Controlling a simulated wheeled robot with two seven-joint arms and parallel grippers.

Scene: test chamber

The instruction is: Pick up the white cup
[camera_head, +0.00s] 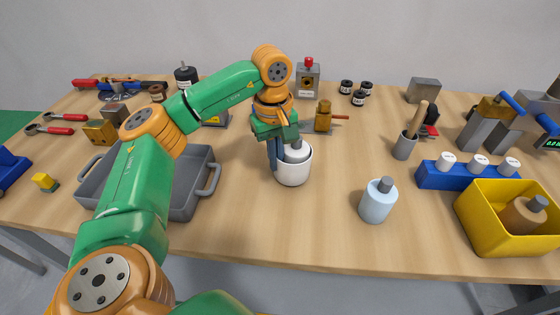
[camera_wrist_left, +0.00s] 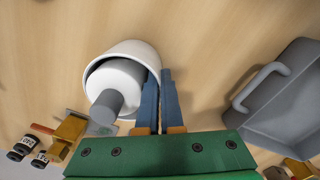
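The white cup (camera_head: 293,175) stands upright near the middle of the table, and I see no clear gap under it. A pale cylinder with a grey knob (camera_wrist_left: 113,88) sits inside the cup. The cup also shows in the left wrist view (camera_wrist_left: 122,49). My left gripper (camera_head: 275,152) comes down at the cup's left side. The fingertips' contact is partly hidden. My right gripper is not in view.
A grey tray with handles (camera_head: 205,167) lies left of the cup, under my left arm. A pale weight (camera_head: 377,205) stands to the right, near a yellow bin (camera_head: 480,222) and a blue rack (camera_head: 440,178). A brass block (camera_head: 323,120) lies behind. The table in front is clear.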

